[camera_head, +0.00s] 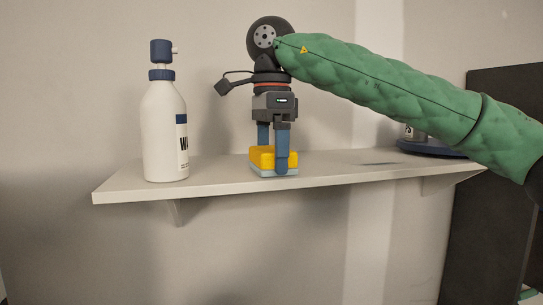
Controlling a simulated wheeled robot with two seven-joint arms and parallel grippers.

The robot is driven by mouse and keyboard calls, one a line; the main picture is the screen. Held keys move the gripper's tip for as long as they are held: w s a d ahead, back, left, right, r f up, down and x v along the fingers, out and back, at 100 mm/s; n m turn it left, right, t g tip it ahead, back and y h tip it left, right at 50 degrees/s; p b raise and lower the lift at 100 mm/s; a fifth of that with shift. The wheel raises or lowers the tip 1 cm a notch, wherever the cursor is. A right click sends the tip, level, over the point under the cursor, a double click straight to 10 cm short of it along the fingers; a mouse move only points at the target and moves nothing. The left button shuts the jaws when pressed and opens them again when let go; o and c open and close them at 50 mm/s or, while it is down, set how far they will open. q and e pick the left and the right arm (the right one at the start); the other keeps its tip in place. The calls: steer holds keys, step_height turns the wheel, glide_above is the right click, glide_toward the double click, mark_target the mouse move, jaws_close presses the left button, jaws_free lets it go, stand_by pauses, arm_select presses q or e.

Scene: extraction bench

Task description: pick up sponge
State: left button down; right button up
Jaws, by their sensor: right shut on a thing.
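The sponge (260,157) is yellow with a pale blue-grey layer underneath. It lies at the middle of the white wall shelf (220,184), near the front edge. My right gripper (273,160) points straight down over it, with its blue fingers on either side, shut on the sponge. The near finger hides part of the sponge. The sponge looks level and at shelf height; I cannot tell whether it still touches the shelf. My left gripper is not in view.
A white pump bottle (164,125) with a blue top stands left of the sponge on the shelf. A dark blue round object (433,148) sits at the shelf's right end, partly hidden by my right arm. A dark panel (485,220) stands at the right.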

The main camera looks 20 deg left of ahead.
mark_target(271, 149)
steer(key=shift+r, duration=0.55)
step_height(271, 149, up, 3)
steer(key=shift+r+p, duration=0.2)
steer(key=shift+p, duration=0.7)
steer(key=d, duration=0.1)
steer(key=d+r, duration=0.1)
steer(key=shift+s+d+r, duration=0.1)
steer(key=shift+s+d, duration=0.2)
steer(key=shift+s, duration=0.05)
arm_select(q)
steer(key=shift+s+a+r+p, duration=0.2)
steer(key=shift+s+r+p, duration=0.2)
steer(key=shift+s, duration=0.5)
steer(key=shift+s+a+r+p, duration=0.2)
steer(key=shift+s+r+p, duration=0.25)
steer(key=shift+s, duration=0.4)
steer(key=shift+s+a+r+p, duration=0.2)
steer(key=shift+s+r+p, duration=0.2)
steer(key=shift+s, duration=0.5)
arm_select(e)
steer(key=s+d+r, duration=0.2)
steer(key=d+r, duration=0.3)
steer(key=d, duration=0.4)
